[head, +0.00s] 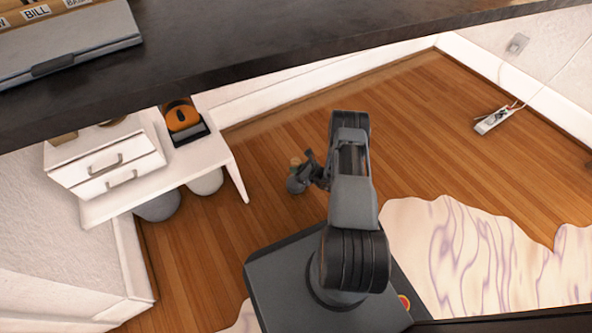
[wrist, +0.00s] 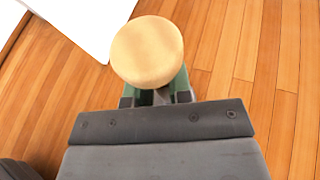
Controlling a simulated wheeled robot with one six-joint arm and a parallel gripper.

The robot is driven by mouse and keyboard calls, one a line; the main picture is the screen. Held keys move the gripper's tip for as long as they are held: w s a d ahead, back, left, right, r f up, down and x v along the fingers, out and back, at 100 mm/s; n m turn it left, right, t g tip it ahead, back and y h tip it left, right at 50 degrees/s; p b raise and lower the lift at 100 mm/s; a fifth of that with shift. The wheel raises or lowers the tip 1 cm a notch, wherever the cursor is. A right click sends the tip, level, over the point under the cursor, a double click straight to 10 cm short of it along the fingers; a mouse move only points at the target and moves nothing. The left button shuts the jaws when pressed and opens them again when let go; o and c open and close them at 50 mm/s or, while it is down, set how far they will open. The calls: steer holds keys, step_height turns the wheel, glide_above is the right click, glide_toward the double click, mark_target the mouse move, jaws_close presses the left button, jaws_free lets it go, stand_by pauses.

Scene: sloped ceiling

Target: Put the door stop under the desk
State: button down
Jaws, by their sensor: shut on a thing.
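The door stop (wrist: 147,52) looks like a round, pale tan piece with a flat top. In the wrist view it sits at the tips of my gripper (wrist: 157,96), which is shut on it. Green shows just below it, between the fingers. In the head view my gripper (head: 299,180) hangs above the wood floor, and only a small tan bit of the door stop (head: 295,162) shows. A dark desk-like top (head: 300,40) crosses the upper head view. A low white table (head: 217,157) stands left of my gripper; I cannot tell which one is the desk.
A white drawer box (head: 105,165) and an orange-and-black object (head: 183,117) stand on the white table. Grey rounded things (head: 158,206) lie beneath it. A power strip (head: 495,120) and a pale patterned rug (head: 455,250) are at right. The floor around my gripper is clear.

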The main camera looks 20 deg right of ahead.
mark_target(294, 187)
steer(key=shift+w+f+b, duration=0.1)
steer(key=shift+f+b, duration=0.5)
steer(key=shift+f, duration=1)
steer(key=c, duration=1)
jaws_free()
steer(key=shift+f, duration=0.1)
steer(key=shift+c, duration=0.2)
